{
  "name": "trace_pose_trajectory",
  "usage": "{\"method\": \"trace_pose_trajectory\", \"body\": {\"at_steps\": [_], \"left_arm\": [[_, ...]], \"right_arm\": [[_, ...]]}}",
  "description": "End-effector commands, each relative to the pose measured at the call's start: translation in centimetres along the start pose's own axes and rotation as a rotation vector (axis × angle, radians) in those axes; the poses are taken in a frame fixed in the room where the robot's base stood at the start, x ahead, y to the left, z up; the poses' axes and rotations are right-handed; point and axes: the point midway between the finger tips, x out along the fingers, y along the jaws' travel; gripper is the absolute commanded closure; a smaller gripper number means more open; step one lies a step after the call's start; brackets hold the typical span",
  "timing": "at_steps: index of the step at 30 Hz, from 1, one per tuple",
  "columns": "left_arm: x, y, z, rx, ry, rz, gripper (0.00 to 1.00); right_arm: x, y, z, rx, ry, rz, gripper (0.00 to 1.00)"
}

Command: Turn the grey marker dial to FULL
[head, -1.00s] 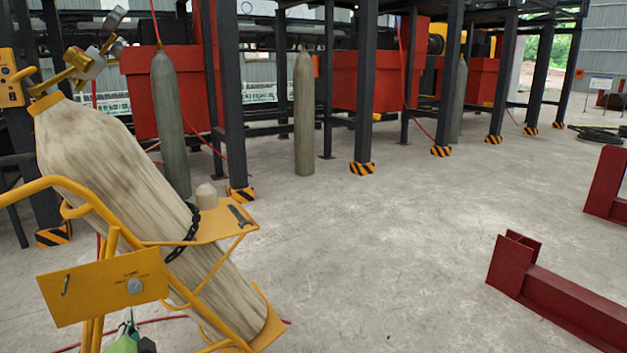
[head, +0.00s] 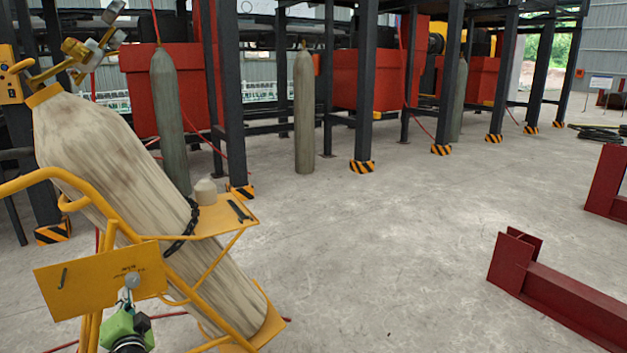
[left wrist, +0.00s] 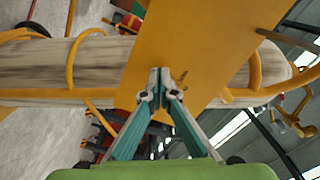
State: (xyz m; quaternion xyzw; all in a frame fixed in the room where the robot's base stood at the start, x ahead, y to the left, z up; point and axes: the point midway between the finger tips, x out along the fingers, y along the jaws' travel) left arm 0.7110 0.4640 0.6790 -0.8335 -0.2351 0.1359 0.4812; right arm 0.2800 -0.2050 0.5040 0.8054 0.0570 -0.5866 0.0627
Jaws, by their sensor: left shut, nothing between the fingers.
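The grey marker dial (head: 132,280) is a small round knob near the right end of a yellow plate (head: 80,288) on the cylinder trolley. Small dark lettering shows above the dial, too small to read. My left gripper (head: 127,296) is shut and empty, its tips just below the dial in the head view. I cannot tell whether they touch it. In the left wrist view the shut fingertips (left wrist: 160,73) lie over the yellow plate (left wrist: 205,35), and the dial is not visible there. My right gripper is not in view.
A worn gas cylinder (head: 150,200) leans in the yellow trolley frame (head: 35,182), held by a black chain (head: 186,230). A small shelf (head: 222,222) carries a cap and a tool. Red steel beams (head: 555,295) lie at the right. The middle floor is clear.

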Motion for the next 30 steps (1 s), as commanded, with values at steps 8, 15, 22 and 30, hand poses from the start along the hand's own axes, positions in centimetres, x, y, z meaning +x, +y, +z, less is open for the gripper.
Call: {"method": "trace_pose_trajectory", "body": {"at_steps": [8, 15, 22, 30], "left_arm": [[-0.01, -0.06, -0.29, 0.0, 0.0, 0.0, 1.0], [-0.01, -0.15, -0.71, -0.001, 0.003, -0.001, 1.0], [-0.01, -0.26, -0.83, -0.001, 0.006, -0.002, 1.0], [-0.02, -0.83, -0.94, -0.001, 0.009, -0.003, 1.0]], "right_arm": [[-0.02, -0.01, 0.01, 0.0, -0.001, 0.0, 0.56], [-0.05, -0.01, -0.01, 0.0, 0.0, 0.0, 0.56], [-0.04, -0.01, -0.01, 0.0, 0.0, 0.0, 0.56], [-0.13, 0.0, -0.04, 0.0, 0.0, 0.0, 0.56]]}}
